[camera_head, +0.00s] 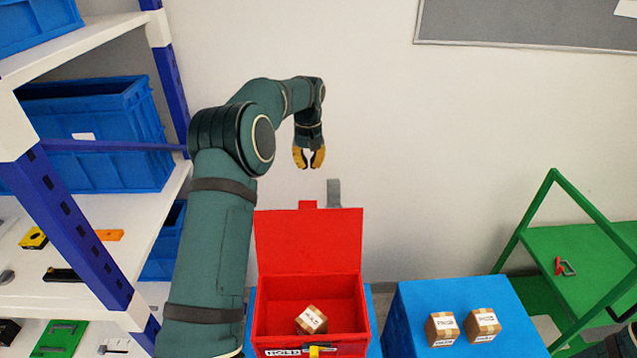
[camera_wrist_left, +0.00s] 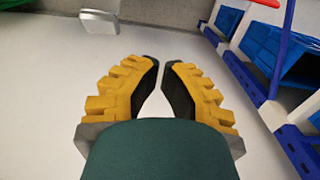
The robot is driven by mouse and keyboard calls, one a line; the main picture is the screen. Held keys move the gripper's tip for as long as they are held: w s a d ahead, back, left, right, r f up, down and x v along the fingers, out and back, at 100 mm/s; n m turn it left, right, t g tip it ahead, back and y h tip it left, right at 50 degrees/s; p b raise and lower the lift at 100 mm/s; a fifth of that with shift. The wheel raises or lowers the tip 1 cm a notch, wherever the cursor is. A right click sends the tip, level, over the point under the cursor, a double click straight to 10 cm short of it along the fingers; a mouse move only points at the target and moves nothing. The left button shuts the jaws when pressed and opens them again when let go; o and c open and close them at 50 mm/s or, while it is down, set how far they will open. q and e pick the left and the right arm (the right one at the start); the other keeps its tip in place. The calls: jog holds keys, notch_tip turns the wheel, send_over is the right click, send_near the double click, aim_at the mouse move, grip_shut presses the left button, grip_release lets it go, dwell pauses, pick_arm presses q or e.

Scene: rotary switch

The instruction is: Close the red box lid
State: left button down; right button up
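The red box (camera_head: 309,338) stands with its lid (camera_head: 308,241) swung up and back, open toward the wall. A small cardboard carton (camera_head: 311,319) lies inside it, and a yellow and black latch (camera_head: 320,350) shows at the front. My left gripper (camera_head: 310,163) has yellow fingers pointing down, above and behind the raised lid and apart from it. In the left wrist view the left gripper (camera_wrist_left: 161,65) is empty, with a narrow gap between its fingertips.
A shelf (camera_head: 60,290) with blue bins (camera_head: 95,130) stands at the left. A blue stand (camera_head: 460,345) with two cartons (camera_head: 462,326) is right of the box. A green cart (camera_head: 590,250) stands farther right. A grey bracket (camera_head: 334,193) shows behind the lid.

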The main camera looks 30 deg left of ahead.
pick_arm(q)
jog(key=s+d+f+b, duration=0.1)
jog(key=s+d+f, duration=0.1)
jog(key=f, duration=0.6)
jog(key=shift+s+f, duration=0.3)
jog(key=shift+s, duration=0.45)
